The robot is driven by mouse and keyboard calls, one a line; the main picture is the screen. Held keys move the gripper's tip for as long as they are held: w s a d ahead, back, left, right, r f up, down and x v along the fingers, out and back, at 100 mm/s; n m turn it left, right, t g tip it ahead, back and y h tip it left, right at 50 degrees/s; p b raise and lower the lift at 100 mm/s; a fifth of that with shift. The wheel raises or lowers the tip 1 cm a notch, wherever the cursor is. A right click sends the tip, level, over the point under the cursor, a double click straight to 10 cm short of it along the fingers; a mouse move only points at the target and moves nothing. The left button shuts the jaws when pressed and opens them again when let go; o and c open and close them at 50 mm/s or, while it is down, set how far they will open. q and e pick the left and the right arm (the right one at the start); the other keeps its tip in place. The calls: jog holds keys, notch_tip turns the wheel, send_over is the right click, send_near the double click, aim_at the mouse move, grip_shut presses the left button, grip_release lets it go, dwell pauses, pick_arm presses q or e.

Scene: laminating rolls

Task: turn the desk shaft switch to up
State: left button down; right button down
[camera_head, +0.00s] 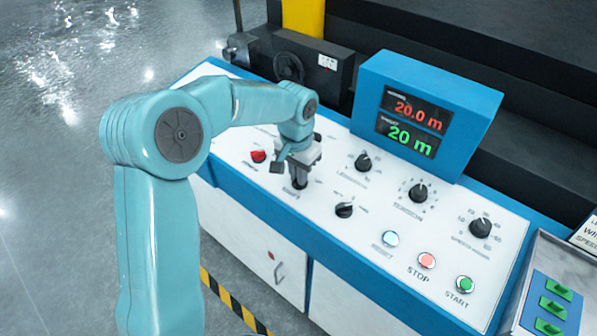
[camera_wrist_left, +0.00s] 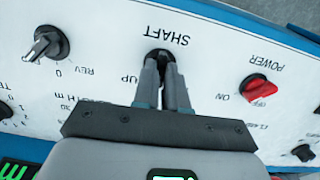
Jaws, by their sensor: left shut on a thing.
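The desk shaft switch is a small black knob (camera_wrist_left: 158,55) beside the upside-down SHAFT label in the left wrist view. It sits on the white sloping panel, with an UP mark close to it. My left gripper (camera_wrist_left: 168,72) is shut on this knob, with its two grey fingers close together. In the head view my left gripper (camera_head: 299,178) reaches down onto the panel from the left, over the switch. The fingers cover most of the knob, so its pointing direction cannot be told. My right gripper is not in view.
A red POWER knob (camera_head: 258,156) sits just left of the gripper. Black knobs (camera_head: 344,210) and (camera_head: 363,162) sit to its right. STOP (camera_head: 427,260) and START (camera_head: 465,284) buttons lie farther right. A blue display box (camera_head: 425,110) rises behind.

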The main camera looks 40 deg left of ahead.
pick_arm(q)
jog(key=m, duration=0.4)
jog(key=shift+d+m+y, duration=0.1)
jog(key=shift+m+y, duration=0.2)
jog(key=m, duration=0.4)
jog(key=shift+s+m+y, duration=0.1)
jog(key=shift+m+y, duration=0.2)
jog(key=c, duration=1.2)
grip_release()
jog(key=r, duration=0.5)
jog(key=s+d+r, duration=0.1)
jog(key=r, duration=1)
jog(key=shift+s+d+r, duration=0.1)
jog(key=shift+s+d, duration=0.1)
jog(key=shift+s, duration=0.05)
